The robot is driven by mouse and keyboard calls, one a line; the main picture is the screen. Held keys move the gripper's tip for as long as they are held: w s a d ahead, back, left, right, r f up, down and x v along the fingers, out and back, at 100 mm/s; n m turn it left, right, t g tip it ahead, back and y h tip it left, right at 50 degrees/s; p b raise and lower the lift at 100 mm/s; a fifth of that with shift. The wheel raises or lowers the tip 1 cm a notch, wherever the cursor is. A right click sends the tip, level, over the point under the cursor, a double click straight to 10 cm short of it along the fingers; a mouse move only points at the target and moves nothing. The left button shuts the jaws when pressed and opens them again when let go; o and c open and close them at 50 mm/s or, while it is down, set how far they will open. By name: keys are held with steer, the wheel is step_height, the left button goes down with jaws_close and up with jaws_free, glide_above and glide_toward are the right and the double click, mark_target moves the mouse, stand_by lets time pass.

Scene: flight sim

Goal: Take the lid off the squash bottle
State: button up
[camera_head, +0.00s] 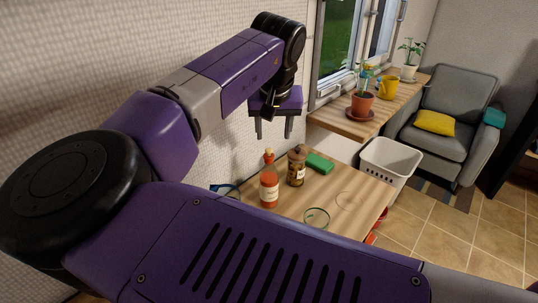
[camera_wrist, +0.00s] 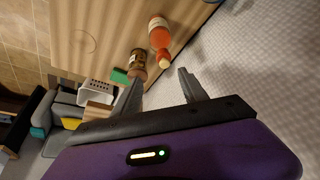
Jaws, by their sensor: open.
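The squash bottle (camera_head: 269,188) stands upright on the wooden table (camera_head: 350,193). It is orange-red with a pale label, and its narrow neck carries a small orange lid (camera_head: 269,156). My gripper (camera_head: 273,133) is open and empty, above the bottle in the head view, with its fingers pointing down. In the wrist view the bottle (camera_wrist: 158,35) shows with its lid (camera_wrist: 165,62) just beyond the gap between my fingertips (camera_wrist: 160,79). The fingers look apart from the lid.
A brown jar (camera_head: 296,169) stands close beside the bottle, with a green block (camera_head: 320,163) behind it. A round glass (camera_head: 316,217) and a blue-rimmed item (camera_head: 224,189) are nearby. A white basket (camera_head: 390,164) stands beyond the table. The wall (camera_wrist: 255,65) is close by.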

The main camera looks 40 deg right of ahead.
mark_target(269, 151)
steer(key=shift+a+x, duration=0.2)
steer(key=shift+x, duration=1.05)
steer(key=shift+a+x, duration=0.2)
steer(key=shift+x, duration=1.1)
steer(key=shift+a+x, duration=0.25)
steer(key=shift+x, duration=1)
steer(key=shift+f, duration=0.15)
jaws_close()
